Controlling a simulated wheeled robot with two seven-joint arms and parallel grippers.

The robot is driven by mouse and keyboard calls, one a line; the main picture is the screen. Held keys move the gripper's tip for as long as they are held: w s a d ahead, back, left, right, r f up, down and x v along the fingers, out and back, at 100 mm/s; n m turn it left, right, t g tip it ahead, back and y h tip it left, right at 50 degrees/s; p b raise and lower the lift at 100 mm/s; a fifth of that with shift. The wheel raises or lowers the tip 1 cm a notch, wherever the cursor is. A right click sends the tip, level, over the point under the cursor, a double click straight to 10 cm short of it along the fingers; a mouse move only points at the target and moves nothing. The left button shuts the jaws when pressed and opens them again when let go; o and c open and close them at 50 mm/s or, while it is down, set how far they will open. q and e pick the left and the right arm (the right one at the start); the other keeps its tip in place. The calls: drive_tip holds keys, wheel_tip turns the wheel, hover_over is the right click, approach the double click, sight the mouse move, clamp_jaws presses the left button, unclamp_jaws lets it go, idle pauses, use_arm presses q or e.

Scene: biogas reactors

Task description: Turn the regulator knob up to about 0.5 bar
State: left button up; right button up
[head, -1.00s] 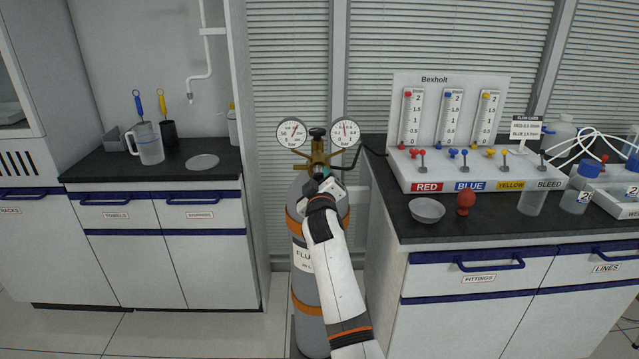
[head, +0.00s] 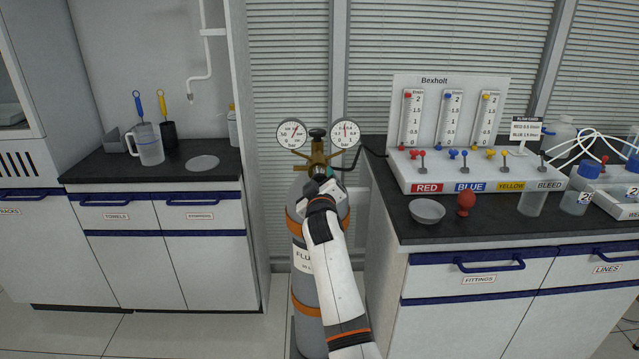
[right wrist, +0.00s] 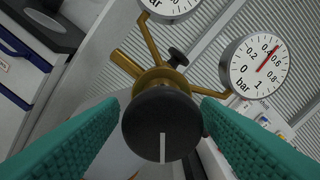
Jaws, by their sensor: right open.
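The regulator knob (right wrist: 162,124) is round and black with a white mark pointing down in the right wrist view. It sits between the teal fingers of my right gripper (right wrist: 160,135). The fingers are apart, with the knob between their tips. The low-pressure gauge (right wrist: 258,66) shows its red needle between 0.4 and 0.6 bar. In the head view this gauge (head: 345,133) is right of the brass regulator (head: 318,158) on the grey cylinder (head: 303,285). My right gripper (head: 322,184) hides the knob there. My left gripper is not in view.
A second gauge (head: 292,134) is on the regulator's left. A bench (head: 410,228) at right carries the flowmeter panel (head: 440,90), a bowl (head: 427,210) and a red bulb (head: 466,203). A left counter (head: 90,170) holds a jug (head: 149,145). Floor shows between the cabinets.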

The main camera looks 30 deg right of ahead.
drive_tip(key=v, duration=1.2)
